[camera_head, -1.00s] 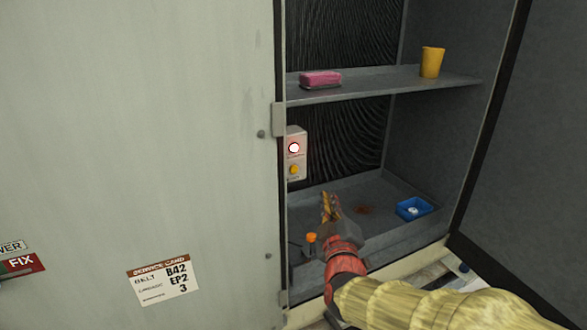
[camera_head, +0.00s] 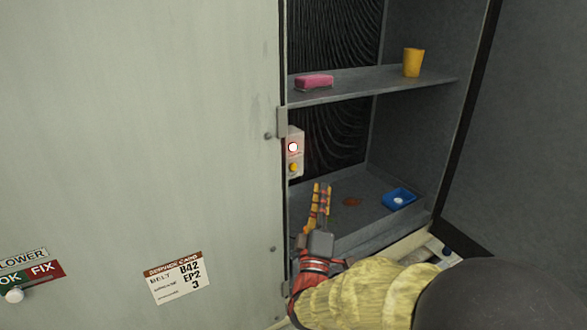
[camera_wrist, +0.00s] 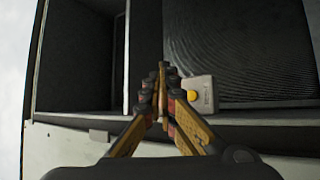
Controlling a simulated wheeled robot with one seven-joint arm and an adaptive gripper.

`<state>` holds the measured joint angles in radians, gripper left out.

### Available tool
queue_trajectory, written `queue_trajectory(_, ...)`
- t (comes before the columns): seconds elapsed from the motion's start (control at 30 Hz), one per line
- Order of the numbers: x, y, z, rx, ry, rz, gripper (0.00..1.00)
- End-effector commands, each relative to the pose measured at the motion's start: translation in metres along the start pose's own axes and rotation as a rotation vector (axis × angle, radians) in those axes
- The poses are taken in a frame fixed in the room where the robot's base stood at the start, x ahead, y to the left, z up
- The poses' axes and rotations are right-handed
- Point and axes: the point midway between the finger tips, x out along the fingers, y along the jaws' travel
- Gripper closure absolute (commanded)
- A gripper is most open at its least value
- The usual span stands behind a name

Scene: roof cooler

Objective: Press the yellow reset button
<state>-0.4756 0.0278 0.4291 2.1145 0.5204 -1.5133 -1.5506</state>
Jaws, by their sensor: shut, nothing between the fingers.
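The yellow reset button (camera_head: 293,168) sits low on a pale control box (camera_head: 298,141) at the left inner side of the open cooler. A lit red-rimmed white lamp (camera_head: 292,147) is above it. In the wrist view the button (camera_wrist: 193,95) shows just right of my fingertips, on the pale box (camera_wrist: 204,88). My gripper (camera_head: 322,187) is shut and empty. It is below and to the right of the button in the head view, with a visible gap between them. The wrist view shows its fingertips (camera_wrist: 162,68) together.
A shelf (camera_head: 375,84) above holds a pink block (camera_head: 314,82) and a yellow cup (camera_head: 413,62). A blue tray (camera_head: 399,198) and a brown stain (camera_head: 352,202) are on the cooler floor. The pale left panel (camera_head: 140,130) borders the opening closely.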

Motion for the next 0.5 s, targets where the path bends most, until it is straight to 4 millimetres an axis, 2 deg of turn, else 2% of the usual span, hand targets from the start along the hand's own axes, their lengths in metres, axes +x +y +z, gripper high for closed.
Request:
queue_trajectory(0.17,0.007,-0.004,-0.005,0.001,0.001,-0.001,1.0)
queue_trajectory(0.5,0.037,-0.026,-0.028,0.002,0.001,-0.002,1.0)
